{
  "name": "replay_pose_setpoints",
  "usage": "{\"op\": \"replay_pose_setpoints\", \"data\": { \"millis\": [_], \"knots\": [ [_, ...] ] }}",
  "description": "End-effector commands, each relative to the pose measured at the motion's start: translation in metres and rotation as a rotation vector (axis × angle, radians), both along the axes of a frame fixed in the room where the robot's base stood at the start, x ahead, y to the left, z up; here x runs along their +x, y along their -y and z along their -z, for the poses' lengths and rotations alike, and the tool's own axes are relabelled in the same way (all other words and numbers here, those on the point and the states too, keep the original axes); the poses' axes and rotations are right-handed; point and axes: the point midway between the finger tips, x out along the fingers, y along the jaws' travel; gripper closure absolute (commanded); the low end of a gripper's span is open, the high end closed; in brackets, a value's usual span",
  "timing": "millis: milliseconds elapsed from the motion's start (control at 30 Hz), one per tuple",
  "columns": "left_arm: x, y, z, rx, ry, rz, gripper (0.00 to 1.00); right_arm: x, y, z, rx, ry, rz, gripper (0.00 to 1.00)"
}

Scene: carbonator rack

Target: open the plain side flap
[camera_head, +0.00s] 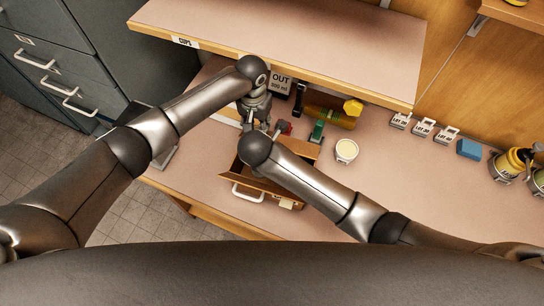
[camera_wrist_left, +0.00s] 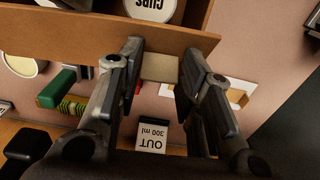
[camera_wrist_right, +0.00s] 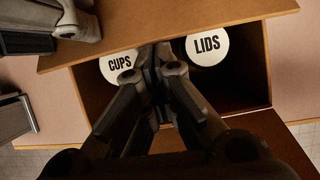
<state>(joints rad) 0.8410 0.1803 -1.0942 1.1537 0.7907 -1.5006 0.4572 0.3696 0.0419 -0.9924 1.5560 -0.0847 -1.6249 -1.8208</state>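A wooden box (camera_head: 272,186) stands on the bench. In the right wrist view its dark interior holds round white labels reading CUPS (camera_wrist_right: 117,66) and LIDS (camera_wrist_right: 207,47). A light wooden panel (camera_wrist_right: 150,42) runs along one side of the opening, and a darker brown panel (camera_wrist_right: 275,140) slopes out at the other. I cannot tell which is the plain side flap. My left gripper (camera_wrist_left: 163,68) is open and empty, beside the box's wooden edge (camera_wrist_left: 100,30). My right gripper (camera_wrist_right: 156,58) is shut, with its fingertips over the opening between the labels; my wrist hides it in the head view.
A shelf (camera_head: 300,45) overhangs the bench.

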Motion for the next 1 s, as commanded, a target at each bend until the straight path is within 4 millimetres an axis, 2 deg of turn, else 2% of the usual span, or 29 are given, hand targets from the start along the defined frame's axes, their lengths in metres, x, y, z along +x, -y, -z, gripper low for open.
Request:
{"op": "replay_pose_setpoints", "data": {
  "millis": [33, 133, 433, 567, 667, 1000],
  "knots": [
    [-0.004, -0.001, 0.004, 0.004, -0.010, 0.000, 0.59, 0.004, 0.000, -0.004, 0.004, 0.011, 0.001, 1.00],
    [-0.004, -0.001, 0.004, 0.004, -0.011, 0.000, 0.46, 0.004, 0.000, -0.004, 0.004, 0.011, 0.001, 1.00],
    [-0.003, -0.001, 0.003, 0.003, -0.008, -0.001, 0.46, 0.003, 0.000, -0.002, 0.002, 0.007, 0.001, 1.00],
    [-0.002, 0.000, -0.004, 0.001, -0.007, -0.001, 0.46, 0.002, 0.000, -0.002, 0.002, 0.006, 0.001, 1.00],
    [-0.002, 0.000, -0.018, 0.000, -0.004, 0.000, 0.46, 0.002, 0.000, -0.001, 0.001, 0.004, 0.001, 1.00],
    [-0.003, 0.000, -0.089, 0.001, -0.003, 0.000, 0.46, 0.000, 0.000, 0.000, 0.000, 0.000, 0.000, 1.00]
  ]
}}
